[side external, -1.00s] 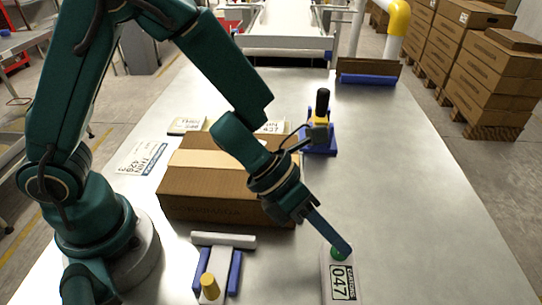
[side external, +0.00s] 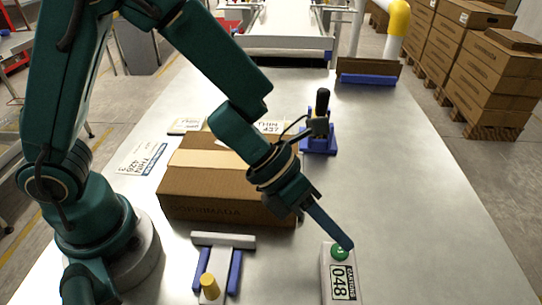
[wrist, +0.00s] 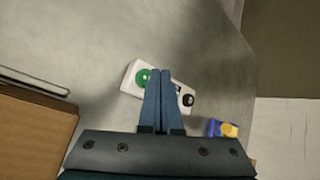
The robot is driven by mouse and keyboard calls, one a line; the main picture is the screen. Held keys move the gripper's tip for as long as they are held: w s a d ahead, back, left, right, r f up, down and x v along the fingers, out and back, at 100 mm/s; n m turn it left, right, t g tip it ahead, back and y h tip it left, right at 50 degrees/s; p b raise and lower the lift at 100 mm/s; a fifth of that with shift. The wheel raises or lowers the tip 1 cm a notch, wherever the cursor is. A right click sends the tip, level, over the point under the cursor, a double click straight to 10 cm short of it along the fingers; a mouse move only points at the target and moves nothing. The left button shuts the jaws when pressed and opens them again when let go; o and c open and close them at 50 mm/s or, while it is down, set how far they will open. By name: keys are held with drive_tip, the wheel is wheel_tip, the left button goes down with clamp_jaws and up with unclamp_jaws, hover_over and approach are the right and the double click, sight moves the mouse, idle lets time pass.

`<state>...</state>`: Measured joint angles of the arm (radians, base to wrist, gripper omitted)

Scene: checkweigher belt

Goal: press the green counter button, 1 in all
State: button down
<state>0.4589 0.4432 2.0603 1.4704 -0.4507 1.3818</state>
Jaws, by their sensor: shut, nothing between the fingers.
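The counter (side external: 326,272) is a pale box near the front edge of the table, with a green button (side external: 340,254) on top and a display reading 048. My gripper (side external: 348,246) is shut and empty, its blue fingers slanting down to just above and right of the button. More of the button's top shows now, and the tips look slightly apart from it. In the wrist view, the green button (wrist: 143,77) lies just left of my shut fingertips (wrist: 161,71), which hide the middle of the counter.
A closed cardboard box (side external: 225,190) stands left of my gripper. A blue stand with a black-handled tool (side external: 320,125) is behind. A blue-sided fixture with a yellow knob (side external: 209,284) sits front left. The table's right side is clear.

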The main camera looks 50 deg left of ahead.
sight(332, 248)
drive_tip(key=shift+r, duration=2.55)
